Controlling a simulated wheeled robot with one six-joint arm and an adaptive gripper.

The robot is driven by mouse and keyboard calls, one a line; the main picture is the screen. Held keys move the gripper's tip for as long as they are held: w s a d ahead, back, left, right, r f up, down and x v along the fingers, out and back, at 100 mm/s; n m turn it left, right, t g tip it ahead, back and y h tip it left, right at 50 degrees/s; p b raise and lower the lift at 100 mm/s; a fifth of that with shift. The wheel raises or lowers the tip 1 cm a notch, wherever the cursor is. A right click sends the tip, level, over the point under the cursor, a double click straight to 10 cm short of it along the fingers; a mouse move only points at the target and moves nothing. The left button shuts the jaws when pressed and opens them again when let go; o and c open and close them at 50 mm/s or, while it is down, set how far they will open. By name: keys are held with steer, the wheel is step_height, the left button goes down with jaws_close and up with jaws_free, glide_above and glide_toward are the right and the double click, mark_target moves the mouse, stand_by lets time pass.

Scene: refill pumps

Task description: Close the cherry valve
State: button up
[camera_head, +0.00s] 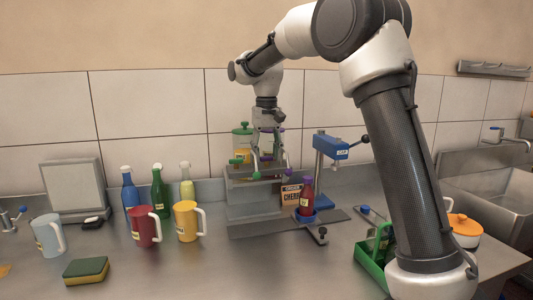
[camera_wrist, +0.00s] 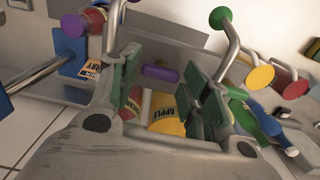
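The refill station (camera_head: 253,202) stands at the back of the counter with my gripper (camera_head: 265,155) low over its top. In the wrist view my gripper (camera_wrist: 163,88) has its green-padded fingers wide apart. A purple handle (camera_wrist: 160,74) lies between them; I take it for the cherry valve's, and I cannot tell if a finger touches it. The red cherry container (camera_wrist: 132,104) and yellow apple container (camera_wrist: 167,114) show beyond the fingers. A green knob (camera_head: 237,161) is left of my gripper. A red bottle (camera_head: 306,192) stands upright in a blue holder right of the station.
A cherry card (camera_head: 291,196) stands beside the bottle. A blue capping press (camera_head: 331,147) is behind it. Red (camera_head: 146,227) and yellow (camera_head: 186,221) mugs and several bottles stand to the left. A green crate (camera_head: 371,262) is at front right. The front middle of the counter is clear.

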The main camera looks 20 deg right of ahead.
steer(key=shift+r, duration=4)
steer(key=shift+s+d, duration=0.15)
steer(key=s+d+r+t, duration=0.1)
steer(key=s+d+r, duration=0.1)
steer(key=s+d, duration=0.7)
steer(key=s+d+f+t, duration=0.1)
steer(key=s+f, duration=0.5)
steer(key=s, duration=0.6)
steer(key=s+d+f+t, duration=0.2)
steer(key=s+d+f, duration=0.2)
steer(key=s, duration=0.9)
step_height(320, 180, down, 3)
steer(key=shift+s+d+r, duration=0.15)
steer(key=shift+s+d, duration=0.1)
steer(key=shift+d, duration=0.05)
